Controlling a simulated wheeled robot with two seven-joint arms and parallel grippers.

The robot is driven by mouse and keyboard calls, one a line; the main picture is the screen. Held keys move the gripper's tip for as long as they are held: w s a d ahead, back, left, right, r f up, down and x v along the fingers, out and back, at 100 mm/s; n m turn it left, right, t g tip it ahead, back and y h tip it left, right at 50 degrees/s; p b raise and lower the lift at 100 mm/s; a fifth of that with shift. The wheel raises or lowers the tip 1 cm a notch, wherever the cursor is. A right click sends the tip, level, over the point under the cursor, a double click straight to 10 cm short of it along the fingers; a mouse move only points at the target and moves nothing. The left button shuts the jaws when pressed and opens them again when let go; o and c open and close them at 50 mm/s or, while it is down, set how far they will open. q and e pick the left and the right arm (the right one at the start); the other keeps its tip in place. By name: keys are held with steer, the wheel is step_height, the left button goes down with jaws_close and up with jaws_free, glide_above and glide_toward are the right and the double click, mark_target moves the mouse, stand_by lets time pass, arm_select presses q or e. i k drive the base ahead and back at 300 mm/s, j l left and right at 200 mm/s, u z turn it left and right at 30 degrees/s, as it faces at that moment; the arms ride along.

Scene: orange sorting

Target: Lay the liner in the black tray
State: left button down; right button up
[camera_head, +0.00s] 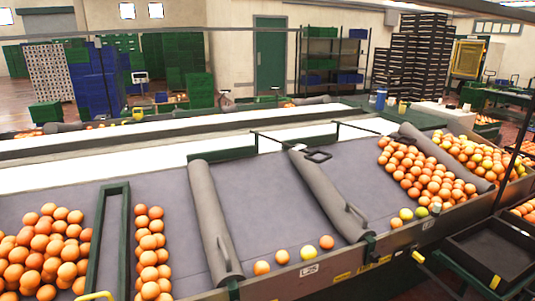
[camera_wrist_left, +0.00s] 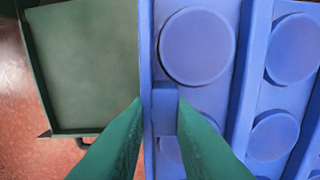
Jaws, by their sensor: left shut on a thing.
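The liner (camera_wrist_left: 197,47), a blue moulded sheet with round pockets and raised ribs, fills the right half of the left wrist view. My left gripper (camera_wrist_left: 160,100), with green fingers, is shut on a blue rib near the liner's left edge. The lower part of the liner is partly hidden behind the fingers. The black tray (camera_head: 497,246) shows at the lower right of the head view, beside the conveyor's front edge. It looks empty and its right side is cut off. Neither gripper shows in the head view.
A dark green flat surface with a rim (camera_wrist_left: 85,65) lies left of the liner, above a reddish floor (camera_wrist_left: 20,120). The grey conveyor (camera_head: 265,205) carries oranges (camera_head: 425,172) between grey dividers (camera_head: 330,195). Stacked black trays (camera_head: 410,55) stand at the back.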

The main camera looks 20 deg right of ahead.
mark_target(493, 255)
steer(key=l, duration=0.7)
steer(key=i+l+z, duration=0.1)
steer(key=l, duration=0.65)
steer(key=i+l, duration=0.15)
steer(key=l, duration=0.55)
steer(key=l+z, duration=0.1)
steer(key=l, duration=0.6)
steer(key=i+l, duration=0.2)
steer(key=l, duration=0.5)
steer(key=i+l+z, duration=0.1)
steer(key=l, duration=0.65)
steer(key=i+l, duration=0.15)
steer(key=l, duration=0.55)
steer(key=i+l+z, duration=0.1)
steer(key=l, duration=0.6)
steer(key=i, duration=0.05)
